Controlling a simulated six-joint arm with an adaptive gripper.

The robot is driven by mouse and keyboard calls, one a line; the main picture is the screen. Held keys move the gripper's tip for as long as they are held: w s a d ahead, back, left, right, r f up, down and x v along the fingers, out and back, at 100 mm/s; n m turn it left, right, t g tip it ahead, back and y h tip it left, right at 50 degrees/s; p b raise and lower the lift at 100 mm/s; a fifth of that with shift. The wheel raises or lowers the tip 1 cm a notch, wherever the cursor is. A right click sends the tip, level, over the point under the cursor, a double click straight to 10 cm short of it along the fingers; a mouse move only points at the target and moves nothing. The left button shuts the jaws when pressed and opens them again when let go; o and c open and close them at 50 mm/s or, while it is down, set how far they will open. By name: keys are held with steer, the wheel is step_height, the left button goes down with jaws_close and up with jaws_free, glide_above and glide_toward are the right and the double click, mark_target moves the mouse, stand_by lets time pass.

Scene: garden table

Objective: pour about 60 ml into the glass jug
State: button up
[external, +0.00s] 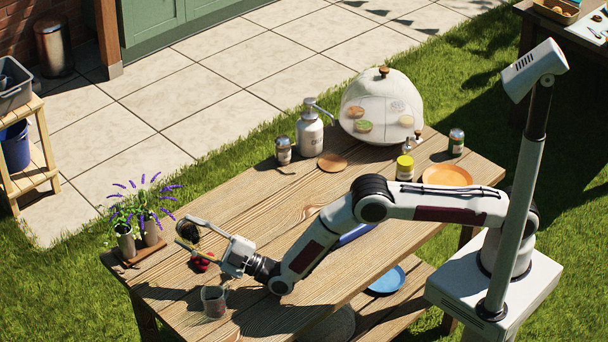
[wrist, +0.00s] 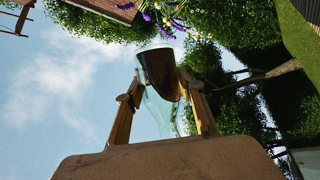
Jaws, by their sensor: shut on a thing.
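My gripper (external: 186,231) is shut on a clear glass vessel with dark brown liquid, out over the table's near left part. In the wrist view, the glass vessel (wrist: 164,112) sits between the two fingers of my gripper (wrist: 164,84), and the dark liquid (wrist: 160,70) lies toward its far end. The vessel looks strongly tilted. In the external view it shows only as a small dark shape between the fingers. The glass jug (external: 213,303) stands upright on the table, below my gripper and a little right of it. I see no clear stream; the jug's fill level is unclear.
Red fruit (external: 202,263) lies on the wooden table (external: 262,215) behind the jug. Potted lavender (external: 149,228) stands at the left edge. A pump dispenser (external: 310,131), jars, and a domed cover (external: 382,92) stand at the back. The table's middle left is mostly clear.

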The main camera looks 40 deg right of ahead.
steer(key=shift+s+a, duration=0.1)
steer(key=shift+s, duration=0.05)
steer(key=shift+s+a+r+m+h, duration=0.1)
steer(key=shift+s+r+m+h, duration=0.1)
steer(key=shift+m+h, duration=0.5)
steer(key=shift+s+f+m, duration=0.1)
steer(key=shift+f+m, duration=0.1)
steer(key=shift+m, duration=0.2)
stand_by(1.9)
steer(key=shift+s+a+f+m+g+h, duration=0.1)
steer(key=shift+s+f+m+g+h, duration=0.05)
steer(key=shift+f+m+g+h, duration=0.2)
steer(key=shift+s+a+f+m+g+h, duration=0.1)
steer(key=shift+s+f+m+g+h, duration=0.15)
steer(key=shift+f+m, duration=0.35)
steer(key=shift+s+a+f+m+g+h, duration=0.1)
steer(key=shift+s+f+m+g+h, duration=0.15)
steer(key=shift+f+m, duration=0.25)
steer(key=shift+w+d+f+m+g+h+p, duration=0.15)
steer(key=shift+f+m+g+h, duration=0.2)
steer(key=shift+f+m+g, duration=0.4)
steer(key=shift+f+m+g+h+p, duration=0.1)
steer(key=shift+f+m+g+h, duration=0.35)
steer(key=shift+f, duration=0.45)
steer(key=shift+w+d+f+m+g+h+p, duration=0.15)
steer(key=shift+f+m+g+h, duration=0.1)
steer(key=shift+f+m+g, duration=1.4)
steer(key=shift+f+g, duration=0.1)
steer(key=shift+f, duration=0.5)
